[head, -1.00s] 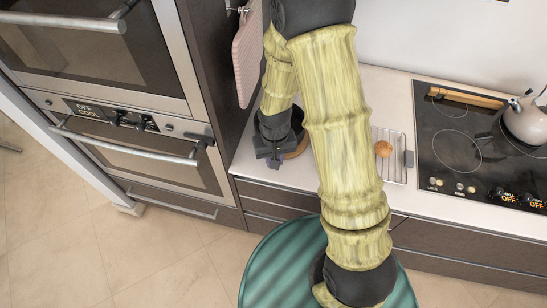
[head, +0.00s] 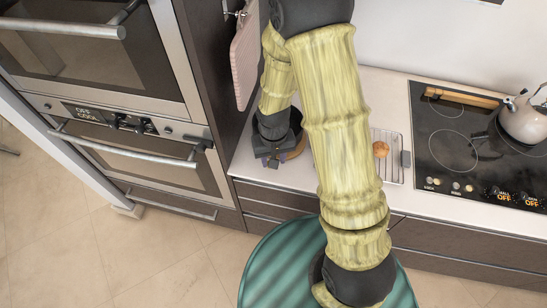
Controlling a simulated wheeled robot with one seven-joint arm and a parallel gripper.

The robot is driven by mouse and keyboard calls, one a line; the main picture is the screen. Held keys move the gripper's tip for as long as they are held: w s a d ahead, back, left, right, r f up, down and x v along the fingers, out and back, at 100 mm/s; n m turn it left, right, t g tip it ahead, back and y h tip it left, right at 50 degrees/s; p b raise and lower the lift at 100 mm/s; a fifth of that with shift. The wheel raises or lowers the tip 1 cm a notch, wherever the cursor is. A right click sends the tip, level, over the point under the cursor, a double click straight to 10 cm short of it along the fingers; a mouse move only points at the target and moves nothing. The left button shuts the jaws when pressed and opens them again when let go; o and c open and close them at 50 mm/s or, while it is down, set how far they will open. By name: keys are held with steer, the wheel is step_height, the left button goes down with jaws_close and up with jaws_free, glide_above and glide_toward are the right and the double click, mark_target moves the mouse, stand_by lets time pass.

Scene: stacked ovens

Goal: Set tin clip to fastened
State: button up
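My gripper (head: 273,162) points down at the left end of the white counter, beside the tall oven cabinet. A round brown-gold thing (head: 297,150) shows partly behind it; this may be the tin, but my gripper and arm hide most of it. I cannot make out the clip or its position. The gripper's fingertips are small and dark against the thing, so I cannot tell whether they are open, shut or touching it.
A wire rack (head: 391,171) with a round brown item (head: 380,149) lies right of my arm. A black hob (head: 450,125) with a kettle (head: 524,120) is further right. A pink board (head: 245,62) hangs on the cabinet side above the gripper. Stacked ovens (head: 150,165) stand left.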

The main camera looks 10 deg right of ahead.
step_height(320, 180, up, 19)
steer(key=p, duration=1.4)
steer(key=shift+p, duration=0.3)
stand_by(1.0)
stand_by(0.4)
step_height(320, 180, up, 17)
steer(key=b, duration=0.4)
steer(key=shift+r, duration=0.15)
stand_by(0.3)
steer(key=s+d+f+t+b, duration=0.1)
steer(key=s+d+f+b, duration=0.1)
steer(key=f, duration=0.3)
steer(key=s+d+f+m+b, duration=0.1)
steer(key=s+d+f+b, duration=0.1)
steer(key=f, duration=0.4)
steer(key=s+d+f+t+b, duration=0.1)
steer(key=s+d+f+b, duration=0.1)
steer(key=d+f+b, duration=0.2)
steer(key=shift+s+d+f+t, duration=0.3)
steer(key=shift+s+d+f, duration=0.05)
steer(key=shift+d+f, duration=0.6)
